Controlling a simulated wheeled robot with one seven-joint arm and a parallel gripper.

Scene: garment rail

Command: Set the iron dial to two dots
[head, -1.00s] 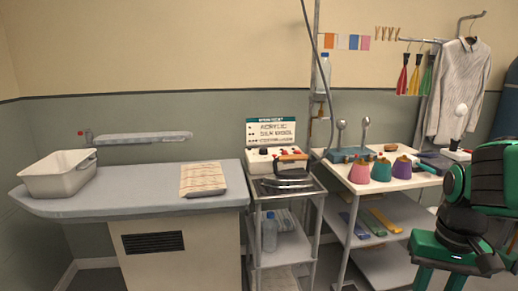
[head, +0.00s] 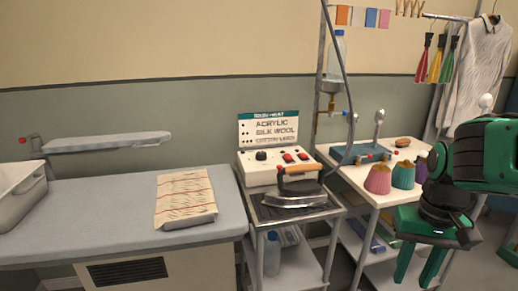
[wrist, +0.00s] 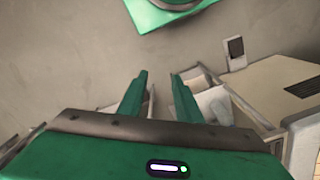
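The iron (head: 296,192), with a wooden handle and metal body, rests on a dark pad on the trolley. The dial's setting is too small to read. My gripper (head: 416,274) hangs at the lower right in the head view, well apart from the box. Its fingers are spread and empty; they also show apart in the wrist view (wrist: 160,82).
An ironing table (head: 110,205) with a folded striped cloth (head: 185,198) and a white basin (head: 18,190) is at left. A white side table (head: 403,158) with coloured cones (head: 378,178) stands between the trolley and my arm. A hose hangs above the trolley.

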